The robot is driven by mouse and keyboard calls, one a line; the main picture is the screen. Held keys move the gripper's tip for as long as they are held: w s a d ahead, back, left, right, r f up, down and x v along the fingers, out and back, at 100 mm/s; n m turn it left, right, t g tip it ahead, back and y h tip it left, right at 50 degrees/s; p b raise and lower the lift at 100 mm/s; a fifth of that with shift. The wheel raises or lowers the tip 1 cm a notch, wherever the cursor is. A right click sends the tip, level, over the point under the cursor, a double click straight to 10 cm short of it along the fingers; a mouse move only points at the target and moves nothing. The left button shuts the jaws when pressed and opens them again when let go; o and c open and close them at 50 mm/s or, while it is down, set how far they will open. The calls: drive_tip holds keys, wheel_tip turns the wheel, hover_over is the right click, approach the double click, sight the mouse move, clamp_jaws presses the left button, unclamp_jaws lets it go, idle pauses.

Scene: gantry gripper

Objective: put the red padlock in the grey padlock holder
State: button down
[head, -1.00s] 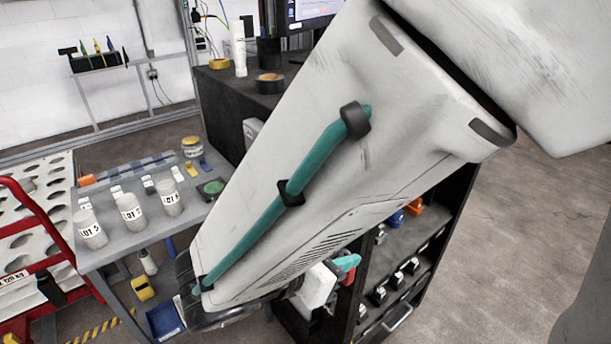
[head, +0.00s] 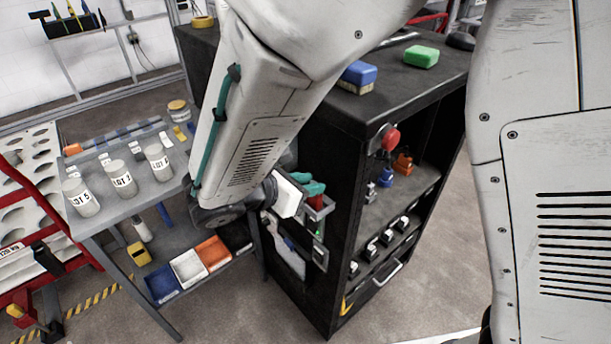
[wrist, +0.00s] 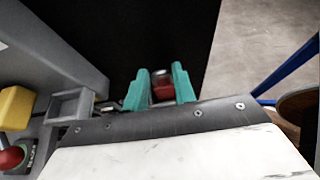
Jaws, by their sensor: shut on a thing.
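My gripper (wrist: 160,88) has teal fingers shut on the red padlock (wrist: 162,90), which shows between the fingertips in the wrist view. A small grey open square bracket (wrist: 72,105), which looks like the grey padlock holder, is left of my fingers in the wrist view, apart from the padlock. In the head view a grey bracket (head: 319,211) shows just under the fingers, partly hidden by them.
The black cabinet (head: 335,130) has open shelves with orange (head: 403,162) and blue (head: 387,178) items. A red knob (head: 390,138) is at its front. A grey table (head: 145,197) with labelled jars stands left.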

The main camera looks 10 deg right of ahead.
drive_tip(key=shift+f, duration=0.1)
drive_tip(key=c, duration=1.1)
unclamp_jaws()
drive_tip(key=shift+c, duration=0.2)
drive_tip(key=shift+r, duration=0.2)
drive_tip(key=v, duration=1.2)
